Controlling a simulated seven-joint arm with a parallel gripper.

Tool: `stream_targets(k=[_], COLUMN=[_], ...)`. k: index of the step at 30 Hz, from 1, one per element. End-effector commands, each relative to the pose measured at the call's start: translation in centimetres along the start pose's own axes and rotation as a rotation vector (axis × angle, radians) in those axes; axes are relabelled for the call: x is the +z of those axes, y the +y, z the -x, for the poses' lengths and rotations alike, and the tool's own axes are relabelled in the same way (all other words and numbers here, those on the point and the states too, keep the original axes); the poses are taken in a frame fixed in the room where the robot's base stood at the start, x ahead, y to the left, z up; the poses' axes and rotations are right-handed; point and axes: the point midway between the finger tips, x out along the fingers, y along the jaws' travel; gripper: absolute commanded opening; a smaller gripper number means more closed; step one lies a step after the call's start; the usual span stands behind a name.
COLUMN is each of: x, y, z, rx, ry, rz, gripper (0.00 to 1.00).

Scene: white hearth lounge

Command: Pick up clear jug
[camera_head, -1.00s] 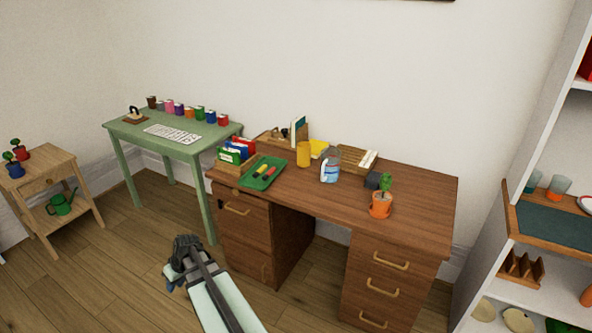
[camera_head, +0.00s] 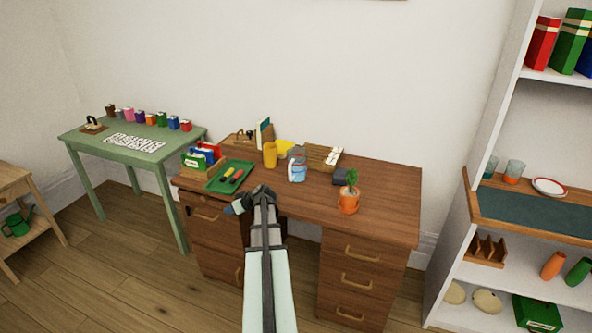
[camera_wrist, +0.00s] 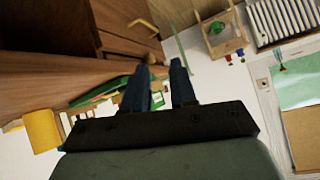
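The clear jug (camera_head: 297,172) stands upright on the wooden desk (camera_head: 390,215), right of a yellow cup and in front of the wall side items. It looks see-through with a bluish tint. I cannot pick it out in the wrist view. My gripper (camera_head: 236,208) is at the desk's front edge, left of and nearer than the jug, pointing left. In the wrist view my gripper (camera_wrist: 159,82) has its two dark fingers apart with nothing between them. It is apart from the jug.
A yellow cup (camera_head: 270,155) stands left of the jug, and a potted plant (camera_head: 349,201) stands to its right. A green tray (camera_head: 220,186) with pens lies near the gripper. A dark block (camera_head: 341,176) sits behind the plant. Shelves (camera_head: 490,215) stand at the right.

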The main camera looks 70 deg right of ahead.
Motion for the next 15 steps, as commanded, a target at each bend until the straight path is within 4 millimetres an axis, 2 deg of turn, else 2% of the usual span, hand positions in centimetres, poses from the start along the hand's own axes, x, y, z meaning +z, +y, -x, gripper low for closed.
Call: stream_targets(k=[1,6,12,15], x=[-0.4,-1.2,-1.5,-1.3], y=[2.6,9.5,17.0,19.9], z=[1.4,6.0,12.2,15.0], rx=[0.027,0.105,0.209,0.254], ry=[0.03,0.124,0.223,0.26], rz=[-0.004,-0.004,0.003,0.007], gripper=[0.26,0.26,0.26,0.26])
